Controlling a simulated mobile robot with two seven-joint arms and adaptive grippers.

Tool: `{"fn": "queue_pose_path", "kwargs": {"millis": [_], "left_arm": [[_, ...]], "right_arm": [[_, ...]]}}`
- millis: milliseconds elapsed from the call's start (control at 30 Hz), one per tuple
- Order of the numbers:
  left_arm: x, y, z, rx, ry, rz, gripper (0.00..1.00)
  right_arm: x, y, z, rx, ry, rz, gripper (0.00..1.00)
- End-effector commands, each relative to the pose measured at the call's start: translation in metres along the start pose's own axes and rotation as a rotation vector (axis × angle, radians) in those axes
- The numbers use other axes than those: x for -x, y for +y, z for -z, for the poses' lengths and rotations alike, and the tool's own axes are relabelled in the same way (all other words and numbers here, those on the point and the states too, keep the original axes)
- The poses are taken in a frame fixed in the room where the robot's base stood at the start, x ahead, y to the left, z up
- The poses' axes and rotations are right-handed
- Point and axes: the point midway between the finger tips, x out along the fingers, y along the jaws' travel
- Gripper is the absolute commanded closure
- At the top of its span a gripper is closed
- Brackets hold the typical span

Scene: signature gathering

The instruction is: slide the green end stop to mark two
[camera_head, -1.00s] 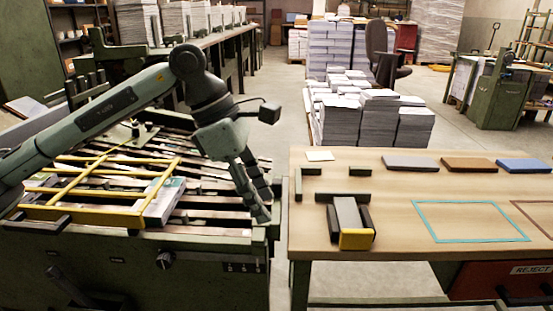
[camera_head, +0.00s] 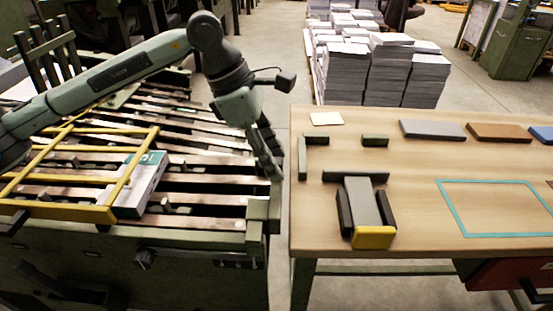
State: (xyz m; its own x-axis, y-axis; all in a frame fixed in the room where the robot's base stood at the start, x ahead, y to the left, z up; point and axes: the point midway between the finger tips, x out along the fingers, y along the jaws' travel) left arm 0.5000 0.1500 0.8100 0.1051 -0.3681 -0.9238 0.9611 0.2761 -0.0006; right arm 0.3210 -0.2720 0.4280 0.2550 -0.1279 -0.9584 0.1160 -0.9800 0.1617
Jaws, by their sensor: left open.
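The slatted green machine (camera_head: 90,262) fills the left side of the head view. A green block (camera_head: 263,208) stands at the right end of its slats; it looks like the end stop, though I cannot be sure. No mark numbers are readable. My left gripper (camera_head: 270,160) hangs pointing down above the right end of the slats, behind and above that block. It is open, seen edge-on, and holds nothing that I can see. My right gripper is out of view.
A yellow frame (camera_head: 60,212) and a stack of printed sheets (camera_head: 140,188) lie on the slats. The wooden table (camera_head: 410,195) at right bears dark green blocks (camera_head: 375,140), a grey piece with a yellow end (camera_head: 373,237) and a teal outline (camera_head: 497,236). Paper stacks (camera_head: 385,75) stand behind.

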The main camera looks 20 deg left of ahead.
Motion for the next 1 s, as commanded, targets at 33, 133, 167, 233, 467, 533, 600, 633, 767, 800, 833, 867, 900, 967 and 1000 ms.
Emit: {"fn": "queue_pose_path", "kwargs": {"millis": [33, 133, 167, 233, 467, 533, 600, 633, 767, 800, 833, 867, 900, 967, 1000], "left_arm": [[-0.006, 0.0, 0.0, 0.001, 0.0, 0.002, 0.57], [-0.013, 0.0, 0.0, 0.001, 0.001, 0.0, 0.57], [-0.014, 0.0, 0.0, 0.001, 0.0, 0.0, 0.57], [-0.016, 0.0, 0.0, 0.001, 0.0, -0.001, 0.57], [-0.016, 0.0, 0.0, 0.001, 0.0, -0.001, 0.59], [-0.016, 0.0, 0.0, 0.0, 0.0, -0.001, 0.68], [-0.016, 0.0, 0.0, 0.0, 0.0, -0.001, 0.77], [-0.016, 0.0, 0.0, 0.0, 0.0, -0.001, 0.8], [-0.016, 0.0, 0.0, 0.0, 0.0, -0.001, 0.97], [-0.016, 0.0, 0.0, 0.0, 0.0, -0.001, 1.0], [-0.016, 0.0, 0.0, 0.0, 0.0, -0.001, 1.0], [-0.016, 0.0, 0.0, 0.0, 0.0, -0.001, 1.0], [-0.016, 0.0, 0.0, 0.0, 0.0, -0.001, 1.0], [-0.016, 0.0, 0.0, 0.0, 0.0, -0.001, 1.0], [-0.016, 0.0, 0.0, 0.0, 0.0, -0.001, 1.0]], "right_arm": [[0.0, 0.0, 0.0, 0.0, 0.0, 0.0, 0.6], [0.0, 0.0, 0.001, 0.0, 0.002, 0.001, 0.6], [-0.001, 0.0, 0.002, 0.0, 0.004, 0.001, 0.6], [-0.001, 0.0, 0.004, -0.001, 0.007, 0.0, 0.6], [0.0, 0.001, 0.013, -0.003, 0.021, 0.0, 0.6], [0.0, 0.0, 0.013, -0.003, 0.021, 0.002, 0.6], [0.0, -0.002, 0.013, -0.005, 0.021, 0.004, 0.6], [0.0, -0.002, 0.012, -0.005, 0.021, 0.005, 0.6], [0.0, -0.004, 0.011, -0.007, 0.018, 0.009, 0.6], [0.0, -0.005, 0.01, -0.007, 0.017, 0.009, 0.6], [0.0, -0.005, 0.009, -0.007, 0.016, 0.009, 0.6], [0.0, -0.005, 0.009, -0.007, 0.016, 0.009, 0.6], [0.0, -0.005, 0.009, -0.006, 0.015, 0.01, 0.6], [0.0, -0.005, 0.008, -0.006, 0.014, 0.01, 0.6], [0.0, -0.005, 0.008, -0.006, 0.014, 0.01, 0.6]]}}
